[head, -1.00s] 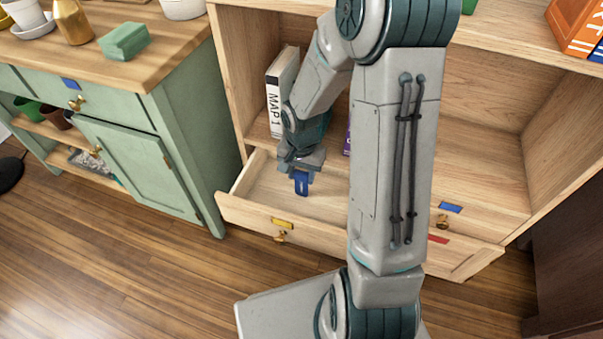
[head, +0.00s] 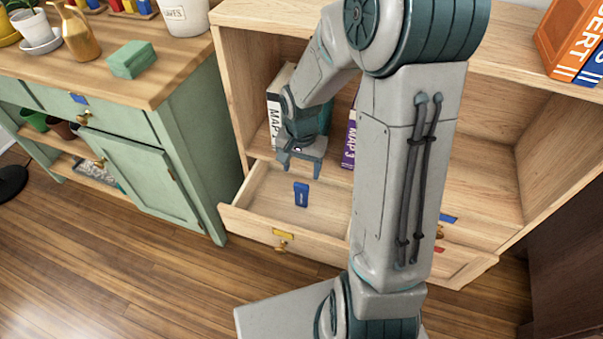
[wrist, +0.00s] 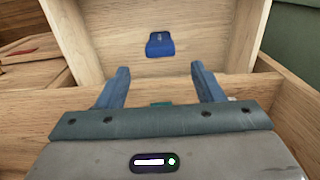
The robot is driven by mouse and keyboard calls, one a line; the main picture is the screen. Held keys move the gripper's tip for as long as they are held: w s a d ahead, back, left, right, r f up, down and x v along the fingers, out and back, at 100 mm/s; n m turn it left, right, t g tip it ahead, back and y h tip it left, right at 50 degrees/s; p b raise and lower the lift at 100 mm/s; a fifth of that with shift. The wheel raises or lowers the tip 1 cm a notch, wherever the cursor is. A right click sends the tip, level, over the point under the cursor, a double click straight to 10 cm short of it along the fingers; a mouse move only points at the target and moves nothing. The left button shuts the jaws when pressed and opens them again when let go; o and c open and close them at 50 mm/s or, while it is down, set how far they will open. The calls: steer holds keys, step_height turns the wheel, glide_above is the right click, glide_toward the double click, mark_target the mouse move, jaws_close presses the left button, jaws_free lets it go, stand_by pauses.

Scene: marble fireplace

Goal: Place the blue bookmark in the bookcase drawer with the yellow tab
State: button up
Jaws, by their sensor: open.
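The blue bookmark (head: 301,194) lies inside the open bookcase drawer (head: 330,207), on its floor. The drawer front carries a yellow tab (head: 283,235) above a brass knob. My gripper (head: 301,173) is open and empty, above and behind the bookmark in the head view, apart from it. In the wrist view the bookmark (wrist: 160,45) shows beyond the two spread fingertips of my gripper (wrist: 160,80), lying on the pale drawer floor. My arm hides part of the drawer's right side in the head view.
Books stand on the shelf behind the drawer, a white one (head: 275,108) and a purple one (head: 349,140). A green cabinet (head: 135,165) stands at the left. The wooden floor in front is clear.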

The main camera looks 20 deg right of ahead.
steer(key=s+r+n+t, duration=0.1)
steer(key=s+r+n, duration=0.6)
steer(key=s+r, duration=0.7)
steer(key=shift+s+a+p, duration=0.2)
steer(key=shift+a+p, duration=0.25)
stand_by(0.4)
